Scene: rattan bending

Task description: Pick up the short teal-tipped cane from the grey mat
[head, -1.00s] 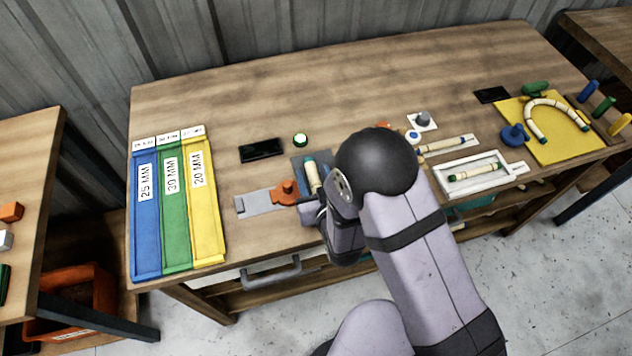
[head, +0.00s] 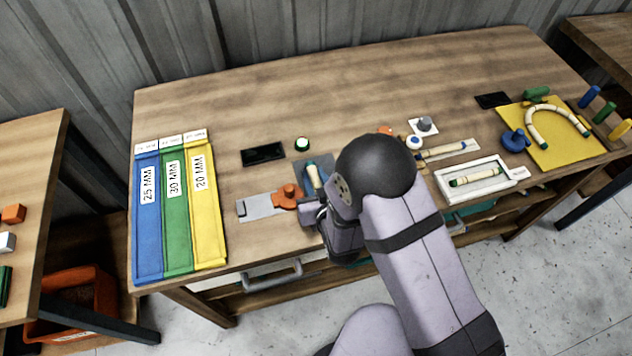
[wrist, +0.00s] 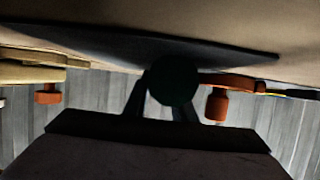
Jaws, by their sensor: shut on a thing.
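The short pale cane (head: 314,177) with a teal tip shows just left of my wrist in the head view, over the grey mat (head: 328,161). My gripper (head: 318,194) is at the cane, its fingers partly hidden behind my wrist. In the wrist view my gripper (wrist: 170,100) is shut on the cane, whose dark round end (wrist: 173,82) sits between the two fingers. The dark mat (wrist: 225,55) spans the upper part of that view. I cannot tell whether the cane is clear of the mat.
An orange clamp on a grey plate (head: 260,206) lies left of the mat. A white tray (head: 446,192) with a cane stands at right. The table's back middle is clear.

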